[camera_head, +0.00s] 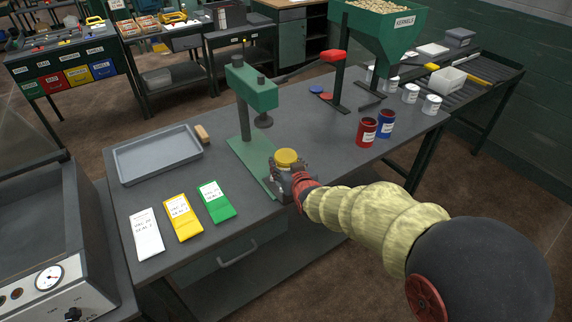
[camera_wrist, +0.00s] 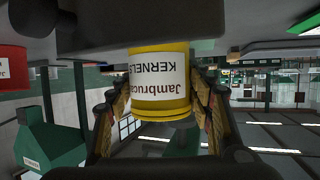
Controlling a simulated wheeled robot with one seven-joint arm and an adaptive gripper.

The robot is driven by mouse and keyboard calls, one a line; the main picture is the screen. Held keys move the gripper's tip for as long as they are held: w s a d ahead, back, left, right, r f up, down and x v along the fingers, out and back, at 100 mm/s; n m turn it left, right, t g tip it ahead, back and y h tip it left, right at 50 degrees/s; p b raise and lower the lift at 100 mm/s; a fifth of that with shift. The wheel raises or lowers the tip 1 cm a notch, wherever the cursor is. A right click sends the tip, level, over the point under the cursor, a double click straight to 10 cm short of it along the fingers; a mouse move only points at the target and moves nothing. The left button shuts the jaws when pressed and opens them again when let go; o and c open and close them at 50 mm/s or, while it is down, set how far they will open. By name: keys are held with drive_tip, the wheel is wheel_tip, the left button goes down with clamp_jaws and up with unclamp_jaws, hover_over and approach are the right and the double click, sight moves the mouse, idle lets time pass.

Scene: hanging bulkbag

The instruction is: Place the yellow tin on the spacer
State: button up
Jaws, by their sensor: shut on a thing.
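The yellow tin (camera_head: 287,157) is upright between the fingers of my gripper (camera_head: 289,178), in front of the green press on the table. In the wrist view, which is upside down, the tin (camera_wrist: 160,85) shows a white label reading KERNELS. The fingers of my gripper (camera_wrist: 158,100) close on it from both sides. I cannot tell whether its base touches anything. I cannot make out the spacer for certain. A small tan block (camera_head: 202,133) lies beside the tray, and I cannot tell if it is the spacer.
The green press (camera_head: 251,88) stands behind the tin, its red-ended lever reaching right. A grey tray (camera_head: 155,155) and white, yellow and green packets (camera_head: 216,200) lie left. Red (camera_head: 367,133) and blue (camera_head: 386,125) tins stand right. A green hopper (camera_head: 375,28) stands at the back.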

drive_tip(key=o, duration=1.2)
drive_tip(key=shift+f, duration=0.1)
drive_tip(key=shift+o, duration=0.2)
drive_tip(key=shift+r, duration=0.2)
drive_tip(key=shift+s+r+p, duration=0.15)
drive_tip(key=shift+s+p, duration=0.15)
drive_tip(key=shift+p, duration=0.05)
drive_tip(key=s+d+r+m+g+h+p, duration=0.1)
drive_tip(key=s+d+r+p, duration=0.1)
drive_tip(key=s+d+r, duration=0.55)
drive_tip(key=s+d+r+g+h+p, duration=0.15)
drive_tip(key=s+d+r, duration=0.25)
drive_tip(key=s, duration=0.6)
drive_tip(key=s+d+r+m+g, duration=0.1)
drive_tip(key=s+d, duration=0.3)
drive_tip(key=s, duration=0.6)
drive_tip(key=s+d+r+m+g+h, duration=0.1)
drive_tip(key=s+d+g, duration=0.3)
drive_tip(key=s, duration=0.6)
drive_tip(key=shift+r, duration=0.4)
